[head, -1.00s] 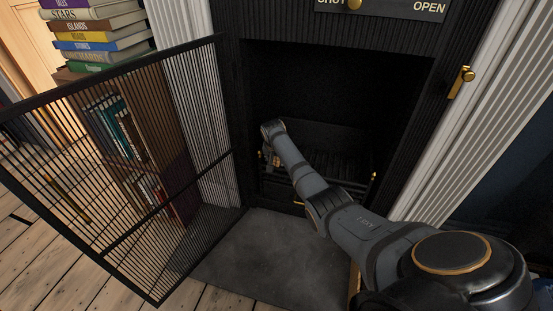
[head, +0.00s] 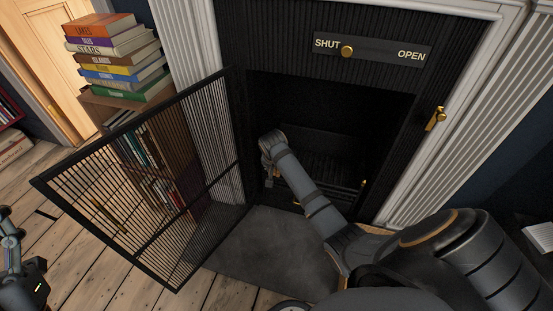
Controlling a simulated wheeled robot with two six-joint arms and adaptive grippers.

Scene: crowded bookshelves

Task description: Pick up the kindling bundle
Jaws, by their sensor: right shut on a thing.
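My right arm reaches from the bottom right into the dark fireplace opening. Its gripper (head: 269,183) hangs at the left side of the opening, small and dark, just inside the screen's hinge side. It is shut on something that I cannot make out. I cannot pick out the kindling bundle anywhere; my right arm covers part of the hearth and the opening. My left gripper (head: 30,286) shows only in part at the lower left edge, low over the floor, well away from the fireplace. Its fingertips are not clear.
A black barred fire screen (head: 150,190) stands swung out to the left. Behind it is a low bookcase (head: 160,165) with stacked books (head: 112,60) on top. A damper plate (head: 372,50) reads SHUT and OPEN. The grey hearth slab (head: 265,250) is bare where it shows.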

